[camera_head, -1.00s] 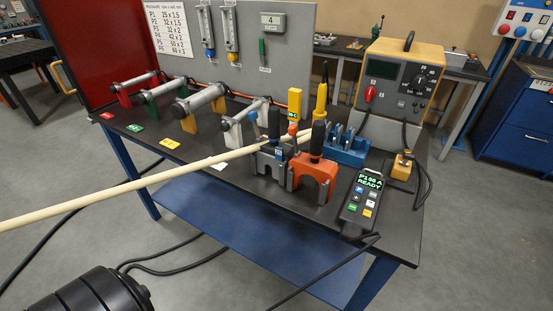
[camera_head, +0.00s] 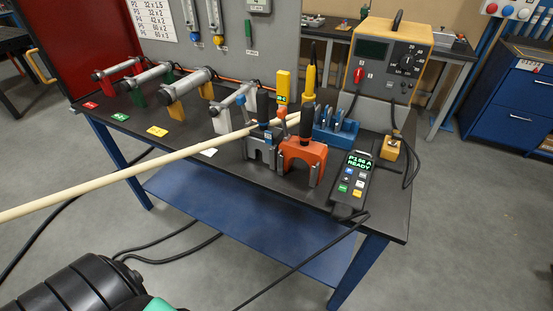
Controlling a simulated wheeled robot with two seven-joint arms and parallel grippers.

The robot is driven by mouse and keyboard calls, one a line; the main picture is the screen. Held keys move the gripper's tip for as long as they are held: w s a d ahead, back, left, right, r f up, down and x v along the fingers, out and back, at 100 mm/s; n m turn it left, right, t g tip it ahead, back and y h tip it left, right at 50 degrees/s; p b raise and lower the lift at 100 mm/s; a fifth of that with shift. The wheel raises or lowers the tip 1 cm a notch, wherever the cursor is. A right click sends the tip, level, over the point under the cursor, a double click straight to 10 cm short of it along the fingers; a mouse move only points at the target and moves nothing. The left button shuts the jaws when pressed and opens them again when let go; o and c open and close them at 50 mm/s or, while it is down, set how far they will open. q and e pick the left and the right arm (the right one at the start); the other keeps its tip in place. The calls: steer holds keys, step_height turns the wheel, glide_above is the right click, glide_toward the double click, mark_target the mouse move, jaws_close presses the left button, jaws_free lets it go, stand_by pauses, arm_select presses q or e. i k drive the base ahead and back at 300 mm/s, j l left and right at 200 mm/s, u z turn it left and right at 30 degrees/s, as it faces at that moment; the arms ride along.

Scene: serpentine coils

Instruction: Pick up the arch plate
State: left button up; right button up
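Two arch-shaped pieces stand side by side at the front of the dark bench. One is an orange arch (camera_head: 303,157) with a black handle on top, and the other is a grey arch (camera_head: 261,148) just left of it. I cannot tell which of them, if either, is the arch plate. A black arm link of mine with a teal part shows at the bottom left, well short of the bench. Neither of my grippers is in view.
A long cream rod (camera_head: 135,170) runs from the left edge to the arches. A handheld panel (camera_head: 353,180), a blue holder (camera_head: 336,131) and a yellow machine (camera_head: 391,62) stand to the right. Roller stands (camera_head: 187,88) line the bench (camera_head: 235,180) at left.

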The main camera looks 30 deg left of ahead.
mark_target(251, 143)
steer(key=k+j+z, duration=0.15)
steer(key=j+z, duration=0.15)
steer(key=j, duration=0.15)
steer(key=k+j+z, duration=0.15)
steer(key=j+z, duration=0.15)
steer(key=j, duration=0.15)
steer(key=k+j+z, duration=0.6)
steer(key=i+j, duration=0.1)
